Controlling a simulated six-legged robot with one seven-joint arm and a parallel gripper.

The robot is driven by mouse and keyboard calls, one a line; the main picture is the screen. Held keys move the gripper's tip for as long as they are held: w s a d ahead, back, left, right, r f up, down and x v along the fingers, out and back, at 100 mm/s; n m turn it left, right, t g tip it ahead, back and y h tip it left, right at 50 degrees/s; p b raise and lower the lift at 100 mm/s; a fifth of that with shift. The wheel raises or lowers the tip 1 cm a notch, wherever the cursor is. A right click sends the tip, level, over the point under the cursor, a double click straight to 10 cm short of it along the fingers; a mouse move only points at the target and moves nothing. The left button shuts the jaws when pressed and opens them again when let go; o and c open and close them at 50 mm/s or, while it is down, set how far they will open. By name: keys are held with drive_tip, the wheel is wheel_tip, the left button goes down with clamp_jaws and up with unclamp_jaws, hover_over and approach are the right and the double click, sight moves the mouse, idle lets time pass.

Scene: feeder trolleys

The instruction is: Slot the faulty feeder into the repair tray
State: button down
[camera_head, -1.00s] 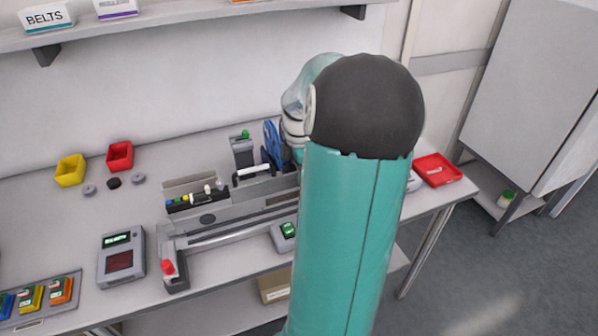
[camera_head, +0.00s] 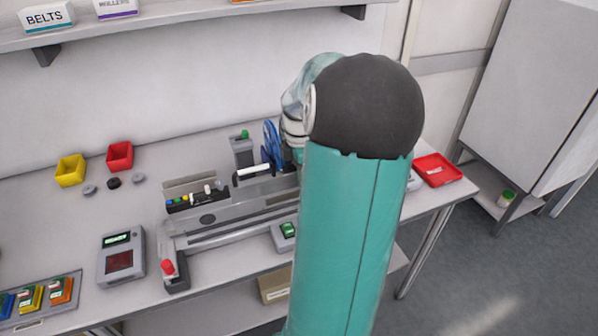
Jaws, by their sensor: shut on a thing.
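A feeder with a blue reel (camera_head: 271,146) shows just left of my arm, above the bench equipment. My arm hides its right side, so I cannot tell whether it is held or what it rests on. My gripper is hidden behind my own arm; only a pale wrist part shows beside the reel. A red tray (camera_head: 452,176) with a pale label lies at the right end of the bench, right of my arm. I cannot tell for certain that it is the repair tray.
A grey rail fixture (camera_head: 225,234) fills the middle of the bench, with a red-knobbed post (camera_head: 168,267) at its front left. A tester with a screen (camera_head: 121,256), a yellow bin (camera_head: 70,170) and a red bin (camera_head: 119,156) stand left. A shelf (camera_head: 190,29) hangs above.

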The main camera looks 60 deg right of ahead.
drive_tip(key=shift+w+a, duration=0.7)
drive_tip(key=shift+a, duration=0.25)
drive_tip(key=c, duration=1.2)
unclamp_jaws()
drive_tip(key=shift+o, duration=0.2)
wheel_tip(320, 180, up, 14)
drive_tip(key=shift+a, duration=0.1)
